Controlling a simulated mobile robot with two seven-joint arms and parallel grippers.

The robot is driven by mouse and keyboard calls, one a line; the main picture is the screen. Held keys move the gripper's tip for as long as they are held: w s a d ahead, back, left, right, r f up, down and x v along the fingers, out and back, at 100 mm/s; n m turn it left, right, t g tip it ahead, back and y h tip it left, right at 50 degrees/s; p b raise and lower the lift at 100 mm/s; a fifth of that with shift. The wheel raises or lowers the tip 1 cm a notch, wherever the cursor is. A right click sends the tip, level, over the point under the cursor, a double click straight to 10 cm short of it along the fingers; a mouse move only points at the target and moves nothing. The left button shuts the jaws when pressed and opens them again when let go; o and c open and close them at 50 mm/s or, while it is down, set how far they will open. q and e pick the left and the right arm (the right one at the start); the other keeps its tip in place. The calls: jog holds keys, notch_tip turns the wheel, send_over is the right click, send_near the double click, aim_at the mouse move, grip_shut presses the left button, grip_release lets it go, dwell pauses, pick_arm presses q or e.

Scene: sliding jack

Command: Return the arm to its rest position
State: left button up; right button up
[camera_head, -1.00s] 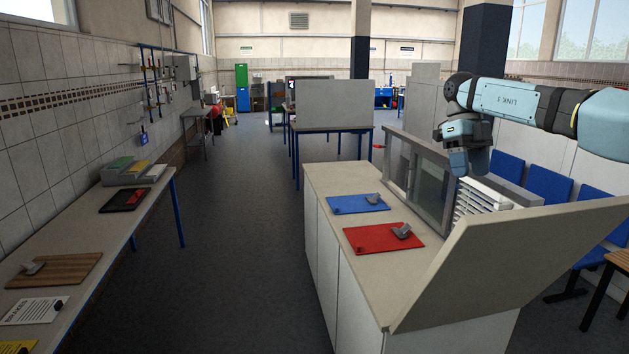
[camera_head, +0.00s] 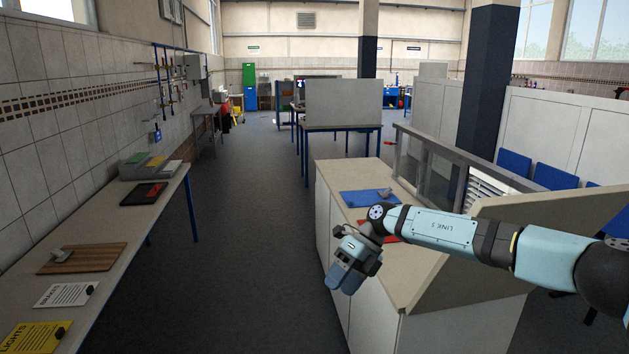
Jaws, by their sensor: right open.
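My right arm comes in from the right, its pale blue link stretched to the left across the near part of the counter (camera_head: 420,283). My right gripper (camera_head: 340,289) hangs at the arm's end, pointing down and to the left, over the counter's left side. It is open, and I see nothing held in it. The arm covers most of a red mat (camera_head: 366,224) on the counter. A blue mat (camera_head: 356,198) with a grey metal part (camera_head: 385,193) on it lies farther back. My left gripper is not in view.
A raised panel (camera_head: 540,232) stands at the counter's near right, close beneath the arm. A framed glass screen (camera_head: 428,168) stands behind. At left, a long bench (camera_head: 105,290) carries a wooden board (camera_head: 83,257), cards and a tray (camera_head: 150,165). The dark aisle floor (camera_head: 240,240) between is clear.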

jog(key=s+a+m+t+y, duration=1.1)
jog(key=s+a+m+y, duration=0.25)
jog(key=a, duration=0.45)
jog(key=s+d+f+m+t+h, duration=0.2)
jog(key=s+d+f+m+h, duration=0.15)
jog(key=d+m+h, duration=0.35)
jog(key=s+d+f+m+t+h, duration=0.2)
jog(key=d+f+m+h, duration=0.2)
jog(key=d+m, duration=0.4)
jog(key=s+d+f+m+t+h, duration=0.2)
jog(key=s+d+f+m+h, duration=0.1)
jog(key=d+m+h, duration=0.4)
jog(key=s+d+f+m+g+h, duration=0.1)
jog(key=s+d+f+m+g, duration=0.3)
jog(key=s+d, duration=0.55)
jog(key=s+d+f+m+g+h, duration=0.15)
jog(key=s+d+g, duration=0.45)
jog(key=s, duration=0.7)
jog(key=w+a+f+t+y, duration=0.1)
jog(key=w+a+f+t, duration=0.1)
jog(key=f, duration=0.5)
jog(key=w+a+f+t+y, duration=0.1)
jog(key=w+a+f+t, duration=0.2)
jog(key=f+t, duration=0.3)
jog(key=shift+w+a+f+y, duration=0.2)
jog(key=shift+w+f+y, duration=0.2)
jog(key=shift+w+f, duration=0.65)
jog(key=shift+s+f, duration=0.1)
jog(key=shift+s, duration=0.05)
